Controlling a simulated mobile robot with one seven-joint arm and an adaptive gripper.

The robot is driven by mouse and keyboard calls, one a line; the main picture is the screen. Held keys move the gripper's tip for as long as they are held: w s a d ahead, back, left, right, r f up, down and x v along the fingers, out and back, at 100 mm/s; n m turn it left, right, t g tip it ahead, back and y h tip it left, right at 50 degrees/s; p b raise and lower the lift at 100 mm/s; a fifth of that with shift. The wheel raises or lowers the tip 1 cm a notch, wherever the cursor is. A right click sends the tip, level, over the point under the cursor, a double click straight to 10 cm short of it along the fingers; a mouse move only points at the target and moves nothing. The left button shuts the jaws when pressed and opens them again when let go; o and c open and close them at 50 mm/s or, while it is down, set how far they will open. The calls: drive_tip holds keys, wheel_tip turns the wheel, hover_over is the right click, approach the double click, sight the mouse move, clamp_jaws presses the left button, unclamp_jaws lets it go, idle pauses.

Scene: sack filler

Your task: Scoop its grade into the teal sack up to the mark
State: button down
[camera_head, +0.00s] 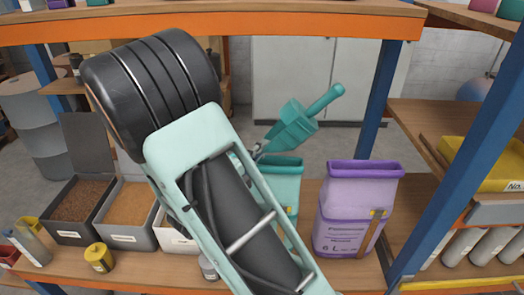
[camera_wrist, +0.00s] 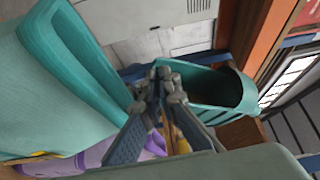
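The teal sack (camera_head: 284,167) stands on the bench, its rim showing and its front largely hidden behind my arm. It fills the left of the wrist view (camera_wrist: 50,95). My gripper (camera_head: 259,152) is shut on the teal scoop (camera_head: 292,126), which is held in the air above and behind the sack, its handle pointing up and right. In the wrist view my gripper's fingers (camera_wrist: 163,98) meet at the edge of the scoop (camera_wrist: 200,88). The scoop's inside is dark; I cannot tell whether it holds anything. The mark on the sack is not visible.
A purple sack (camera_head: 340,215) stands to the right of the teal one. At left are a dark-brown grain bin (camera_head: 70,238), a lighter-brown bin (camera_head: 125,238) and a partly hidden white bin (camera_head: 170,240). A yellow tin (camera_head: 99,257) stands before them. Blue posts (camera_head: 378,90) flank the bench.

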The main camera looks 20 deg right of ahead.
drive_tip(key=shift+f+n+t+h+b, duration=0.3)
drive_tip(key=shift+f+n+t+b, duration=0.3)
drive_tip(key=shift+n+b, duration=0.85)
drive_tip(key=shift+f+n+t+h+p, duration=0.35)
drive_tip(key=shift+n+t+p, duration=0.25)
drive_tip(key=shift+n+p, duration=0.6)
drive_tip(key=shift+f+n+t+p, duration=0.15)
drive_tip(key=shift+n+t+p, duration=0.55)
drive_tip(key=shift+n+p, duration=0.7)
drive_tip(key=shift+n, duration=0.35)
